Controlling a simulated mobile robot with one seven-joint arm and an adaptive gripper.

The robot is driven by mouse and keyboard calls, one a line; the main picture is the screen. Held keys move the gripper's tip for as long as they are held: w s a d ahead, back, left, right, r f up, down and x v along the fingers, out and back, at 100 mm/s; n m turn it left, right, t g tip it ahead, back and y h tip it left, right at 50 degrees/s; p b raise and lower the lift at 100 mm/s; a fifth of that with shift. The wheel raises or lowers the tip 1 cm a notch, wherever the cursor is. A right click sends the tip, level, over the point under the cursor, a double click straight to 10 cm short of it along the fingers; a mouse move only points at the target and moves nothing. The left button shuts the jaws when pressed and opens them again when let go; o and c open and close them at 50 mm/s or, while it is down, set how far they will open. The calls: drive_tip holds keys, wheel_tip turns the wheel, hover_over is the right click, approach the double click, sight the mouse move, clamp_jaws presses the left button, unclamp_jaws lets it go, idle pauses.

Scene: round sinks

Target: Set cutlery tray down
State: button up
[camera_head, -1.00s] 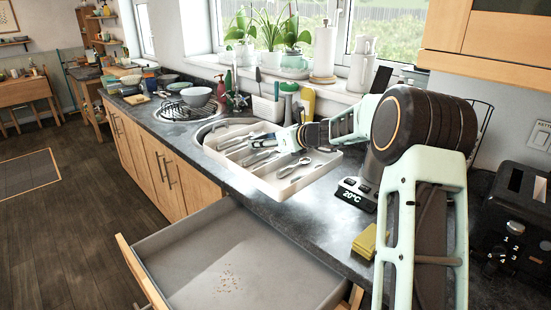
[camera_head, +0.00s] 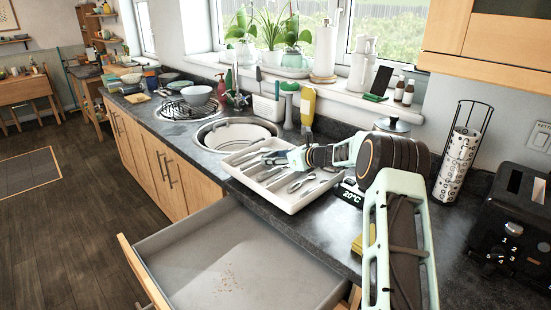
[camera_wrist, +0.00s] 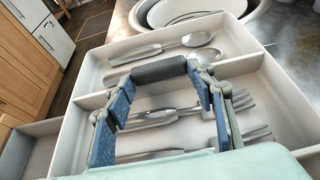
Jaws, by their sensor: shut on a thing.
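The white cutlery tray (camera_head: 293,207) is level at the worktop in front of the sink, its near side close to the worktop edge above the open drawer. I cannot tell whether its underside fully touches the worktop. Forks, spoons and other cutlery lie in its compartments. In the wrist view the tray (camera_wrist: 88,75) fills most of the picture, with a spoon (camera_wrist: 195,40) in the far compartment and forks (camera_wrist: 240,104) nearer. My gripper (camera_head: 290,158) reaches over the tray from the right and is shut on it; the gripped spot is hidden. It also shows in the wrist view (camera_wrist: 160,120).
The open, nearly empty drawer (camera_head: 250,262) juts out below the tray. Round sinks (camera_head: 232,125) lie behind it. Worktop (camera_head: 318,235) is bare before the tray.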

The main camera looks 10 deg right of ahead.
drive_tip(key=shift+r, duration=0.1)
drive_tip(key=o, duration=1.6)
drive_tip(key=shift+f, duration=0.2)
drive_tip(key=shift+r, duration=0.1)
drive_tip(key=b+v, duration=0.1)
drive_tip(key=v, duration=1.1)
drive_tip(key=shift+s, duration=0.1)
